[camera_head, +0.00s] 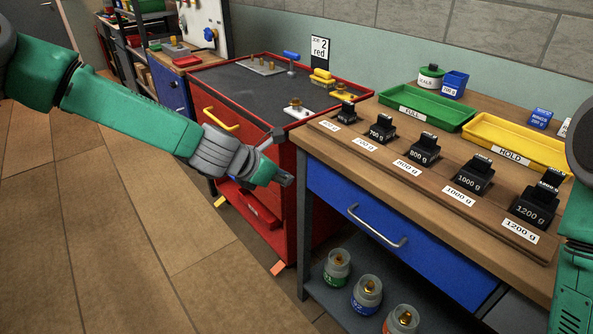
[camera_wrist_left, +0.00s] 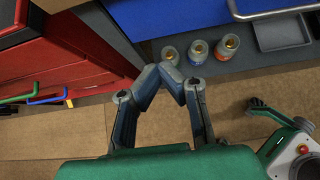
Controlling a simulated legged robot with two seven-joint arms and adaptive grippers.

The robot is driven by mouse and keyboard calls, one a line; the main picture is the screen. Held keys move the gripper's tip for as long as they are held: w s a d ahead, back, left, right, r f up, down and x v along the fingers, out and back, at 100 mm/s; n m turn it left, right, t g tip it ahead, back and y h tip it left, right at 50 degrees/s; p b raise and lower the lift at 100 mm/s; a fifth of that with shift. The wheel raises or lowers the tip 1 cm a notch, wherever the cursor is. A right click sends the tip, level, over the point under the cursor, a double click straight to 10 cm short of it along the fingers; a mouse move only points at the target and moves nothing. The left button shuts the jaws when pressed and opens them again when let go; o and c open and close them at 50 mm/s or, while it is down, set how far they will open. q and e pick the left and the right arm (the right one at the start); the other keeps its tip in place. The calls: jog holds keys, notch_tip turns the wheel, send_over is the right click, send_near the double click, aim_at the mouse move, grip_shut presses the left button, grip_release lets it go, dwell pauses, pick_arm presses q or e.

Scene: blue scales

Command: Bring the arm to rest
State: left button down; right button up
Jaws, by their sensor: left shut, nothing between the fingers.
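My left arm comes in from the left in the head view. My left gripper (camera_head: 284,180) is shut and empty, held in the air in front of the gap between the red cabinet and the workbench. It points toward the bench. In the left wrist view the two fingers of the left gripper (camera_wrist_left: 172,74) come together at their tips with nothing between them, above the floor. Part of my right arm (camera_head: 574,280) shows at the right edge of the head view. I cannot make out its gripper.
The red cabinet (camera_head: 288,215) and the workbench (camera_head: 345,160) stand close to the left gripper. Several black weights, a green tray (camera_head: 425,107) and a yellow tray (camera_head: 517,143) are on the bench. Jars, including a green-labelled one (camera_head: 337,267), stand on its lower shelf. Open floor (camera_head: 110,240) lies left.

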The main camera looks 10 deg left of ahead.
pick_arm(q)
jog(key=s+a+f+m+g+y, duration=0.2)
jog(key=s+f+m, duration=0.5)
jog(key=s+f, duration=0.25)
jog(key=s+a+f+m+g+y, duration=0.1)
jog(key=s+a+f+m+g, duration=0.1)
jog(key=s+f+m, duration=0.75)
jog(key=s+a+m+g+y, duration=0.1)
jog(key=s+a+m, duration=0.2)
jog(key=s, duration=0.3)
jog(key=s+a+f+m+g+y, duration=0.1)
jog(key=s+a+m, duration=0.2)
jog(key=s+m, duration=0.2)
jog(key=s+a+m, duration=0.4)
jog(key=s, duration=0.5)
jog(key=shift+s+f+g+y, duration=0.15)
jog(key=shift+s+g+y, duration=0.05)
jog(key=shift+g+y, duration=0.2)
jog(key=shift+a, duration=0.1)
